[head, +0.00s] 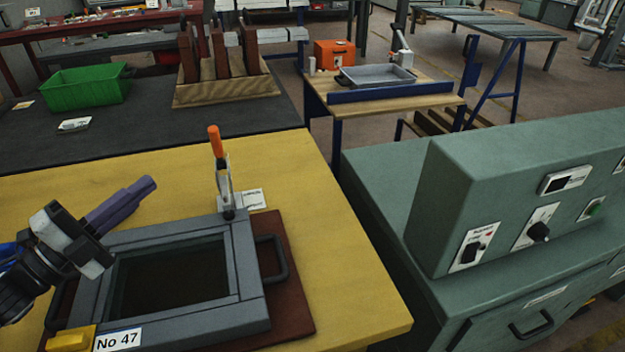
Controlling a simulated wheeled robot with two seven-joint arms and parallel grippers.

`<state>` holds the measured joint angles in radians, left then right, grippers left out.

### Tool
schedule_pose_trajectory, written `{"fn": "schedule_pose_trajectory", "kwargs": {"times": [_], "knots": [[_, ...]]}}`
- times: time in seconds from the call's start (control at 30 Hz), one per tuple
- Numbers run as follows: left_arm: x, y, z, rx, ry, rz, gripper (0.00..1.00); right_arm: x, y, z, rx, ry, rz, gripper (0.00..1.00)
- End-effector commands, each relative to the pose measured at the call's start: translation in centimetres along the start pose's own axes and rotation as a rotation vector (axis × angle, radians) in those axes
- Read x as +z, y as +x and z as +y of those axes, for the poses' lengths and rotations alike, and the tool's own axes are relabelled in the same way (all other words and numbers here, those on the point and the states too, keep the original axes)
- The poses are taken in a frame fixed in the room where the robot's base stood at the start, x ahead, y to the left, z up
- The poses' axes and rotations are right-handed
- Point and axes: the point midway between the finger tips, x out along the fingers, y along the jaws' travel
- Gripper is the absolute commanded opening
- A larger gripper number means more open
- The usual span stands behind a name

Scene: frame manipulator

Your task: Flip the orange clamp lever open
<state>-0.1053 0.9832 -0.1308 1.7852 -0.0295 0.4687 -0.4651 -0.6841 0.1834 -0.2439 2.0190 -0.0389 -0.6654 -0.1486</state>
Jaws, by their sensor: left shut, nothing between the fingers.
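The orange clamp lever (215,140) stands nearly upright, leaning slightly left at its top. It belongs to a metal toggle clamp (224,184) at the back right corner of the grey frame (250,262). My left gripper (146,188) comes in from the left, over the frame's back left part. Its long purple fingers are shut together and point up and right, towards the clamp. The gripper is empty and clearly apart from the lever, to its left and lower in the picture. My right gripper is not in view.
The frame lies on a reddish-brown board (296,312) on a yellow table (350,275), with a dark handle (273,262) at its right. A yellow block (70,340) and a "No 47" label are in front. A green cabinet (440,300) stands right. A green bin (88,90) is behind.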

Motion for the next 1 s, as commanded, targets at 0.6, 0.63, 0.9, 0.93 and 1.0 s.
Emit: {"fn": "schedule_pose_trajectory", "kwargs": {"times": [0.6, 0.63, 0.9, 0.93, 1.0], "knots": [[-1.8, 1.1, 3.6, -0.005, 0.367, 0.084, 0.00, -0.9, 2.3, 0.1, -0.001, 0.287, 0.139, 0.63], [-1.8, 1.1, 3.6, -0.005, 0.367, 0.084, 0.00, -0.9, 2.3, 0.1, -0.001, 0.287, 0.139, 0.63], [-2.0, 3.2, 3.3, -0.010, 0.366, 0.084, 0.00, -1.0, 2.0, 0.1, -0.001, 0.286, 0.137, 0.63], [-2.0, 3.7, 3.3, -0.010, 0.366, 0.084, 0.00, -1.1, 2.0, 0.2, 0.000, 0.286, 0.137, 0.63], [-2.1, 4.9, 3.2, -0.011, 0.365, 0.084, 0.00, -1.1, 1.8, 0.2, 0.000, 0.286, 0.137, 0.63]]}}
